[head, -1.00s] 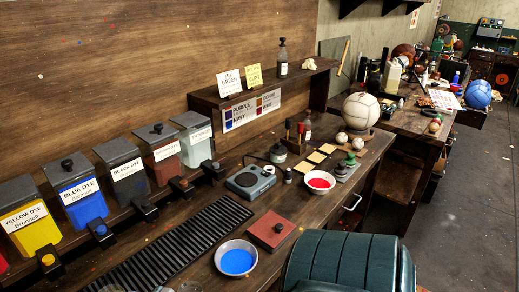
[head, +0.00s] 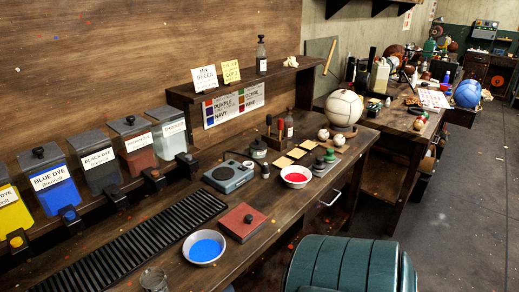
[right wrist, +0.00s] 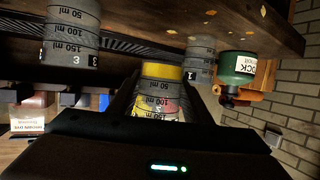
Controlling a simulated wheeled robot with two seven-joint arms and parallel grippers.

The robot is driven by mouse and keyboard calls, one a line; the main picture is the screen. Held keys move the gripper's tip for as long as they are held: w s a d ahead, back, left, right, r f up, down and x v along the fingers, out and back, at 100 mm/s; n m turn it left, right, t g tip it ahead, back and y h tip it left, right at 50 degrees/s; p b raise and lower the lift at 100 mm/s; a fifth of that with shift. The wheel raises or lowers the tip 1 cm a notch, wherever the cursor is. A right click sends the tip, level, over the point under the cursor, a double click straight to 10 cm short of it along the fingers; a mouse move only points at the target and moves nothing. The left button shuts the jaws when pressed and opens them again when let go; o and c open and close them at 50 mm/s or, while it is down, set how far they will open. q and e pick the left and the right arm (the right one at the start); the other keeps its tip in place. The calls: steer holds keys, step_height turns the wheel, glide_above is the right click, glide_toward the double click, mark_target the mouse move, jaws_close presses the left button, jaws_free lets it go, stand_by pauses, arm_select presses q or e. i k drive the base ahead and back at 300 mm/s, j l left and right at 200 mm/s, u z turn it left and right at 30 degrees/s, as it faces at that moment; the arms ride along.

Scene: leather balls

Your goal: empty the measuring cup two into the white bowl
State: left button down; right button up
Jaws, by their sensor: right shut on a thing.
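My right gripper (right wrist: 157,98) is shut on a grey measuring cup (right wrist: 158,88) with ml marks and a yellow band, seen between its dark fingers in the right wrist view. Its number is hard to read. A cup marked 3 (right wrist: 72,40) stands to the left and a cup marked 1 (right wrist: 200,60) to the right. In the head view, a pale bowl (head: 187,254) holds blue liquid and another pale bowl (head: 283,181) holds red. I cannot tell which is the white bowl. A clear cup (head: 154,280) shows at the bottom edge. Neither gripper shows in the head view.
Several dye bins (head: 97,170) line the back left. A black grate (head: 125,245) lies before them. A scale (head: 228,178), a red square block (head: 243,221) and a large ball (head: 344,108) are on the bench. A green jar (right wrist: 237,68) shows in the wrist view.

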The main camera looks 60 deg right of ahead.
mark_target(294, 176)
steer(key=k, duration=0.7)
steer(key=z, duration=1.8)
steer(key=i+j, duration=0.2)
steer(key=i, duration=0.35)
steer(key=i+j, duration=0.2)
steer(key=i, duration=0.35)
